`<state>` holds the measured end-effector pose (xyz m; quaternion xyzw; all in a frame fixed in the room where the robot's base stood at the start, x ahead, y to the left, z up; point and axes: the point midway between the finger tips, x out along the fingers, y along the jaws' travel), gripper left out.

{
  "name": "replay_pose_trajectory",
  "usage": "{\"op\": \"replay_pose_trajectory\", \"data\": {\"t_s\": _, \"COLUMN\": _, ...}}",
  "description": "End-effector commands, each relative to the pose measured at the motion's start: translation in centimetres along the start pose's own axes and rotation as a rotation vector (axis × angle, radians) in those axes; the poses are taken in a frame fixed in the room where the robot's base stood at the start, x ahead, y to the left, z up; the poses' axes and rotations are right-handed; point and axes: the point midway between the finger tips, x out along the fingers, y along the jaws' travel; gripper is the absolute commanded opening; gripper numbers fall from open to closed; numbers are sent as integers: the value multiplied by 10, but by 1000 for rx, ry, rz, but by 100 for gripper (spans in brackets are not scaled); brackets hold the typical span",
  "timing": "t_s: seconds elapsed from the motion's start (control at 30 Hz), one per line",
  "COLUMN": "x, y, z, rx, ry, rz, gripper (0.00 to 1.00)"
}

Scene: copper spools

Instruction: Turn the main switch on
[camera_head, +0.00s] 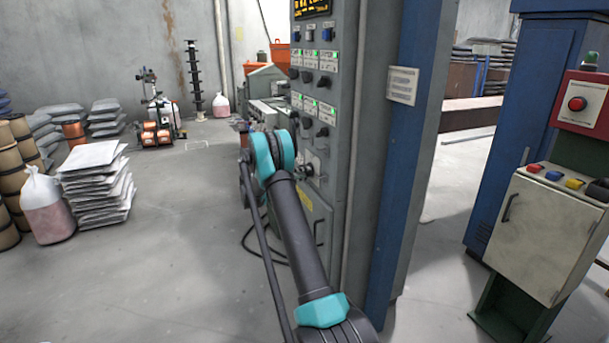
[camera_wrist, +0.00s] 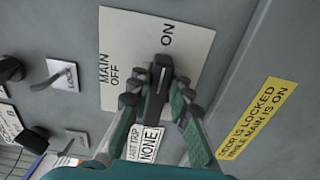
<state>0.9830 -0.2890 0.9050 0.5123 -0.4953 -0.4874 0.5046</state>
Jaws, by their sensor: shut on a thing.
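The main switch has a black handle (camera_wrist: 162,68) on a pale plate (camera_wrist: 120,35) in the wrist view. The plate reads MAIN OFF on the left and ON at the upper right. My gripper (camera_wrist: 157,93) has its green and black fingers on both sides of the handle and is shut on it. The handle lies between the two labels in the picture, with its upper end near the ON label. In the head view, the switch area on the grey control cabinet (camera_head: 346,130) is partly hidden by my arm.
A smaller lever switch (camera_wrist: 57,78) and black knobs sit left of the plate. A yellow label (camera_wrist: 258,118) about the locked door is on the right. In the head view, a cream control box (camera_head: 535,235) stands right; open floor (camera_head: 170,270) lies left.

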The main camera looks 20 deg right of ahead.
Motion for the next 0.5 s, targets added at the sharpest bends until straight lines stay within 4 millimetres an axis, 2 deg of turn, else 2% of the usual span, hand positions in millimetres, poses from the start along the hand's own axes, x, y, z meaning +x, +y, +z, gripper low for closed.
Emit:
{"op": "replay_pose_trajectory", "data": {"t_s": 0.07, "x": -1, "y": -1, "z": 0, "rx": 1, "ry": 0, "rz": -3, "gripper": 0}}
{"op": "replay_pose_trajectory", "data": {"t_s": 0.1, "x": -1, "y": -1, "z": 0, "rx": 1, "ry": 0, "rz": -3, "gripper": 21}}
{"op": "replay_pose_trajectory", "data": {"t_s": 0.23, "x": -1, "y": -1, "z": 0, "rx": 0, "ry": 0, "rz": -2, "gripper": 37}}
{"op": "replay_pose_trajectory", "data": {"t_s": 0.27, "x": -1, "y": -1, "z": 0, "rx": 0, "ry": 0, "rz": -2, "gripper": 40}}
{"op": "replay_pose_trajectory", "data": {"t_s": 0.5, "x": 0, "y": -1, "z": 0, "rx": 0, "ry": 0, "rz": -1, "gripper": 40}}
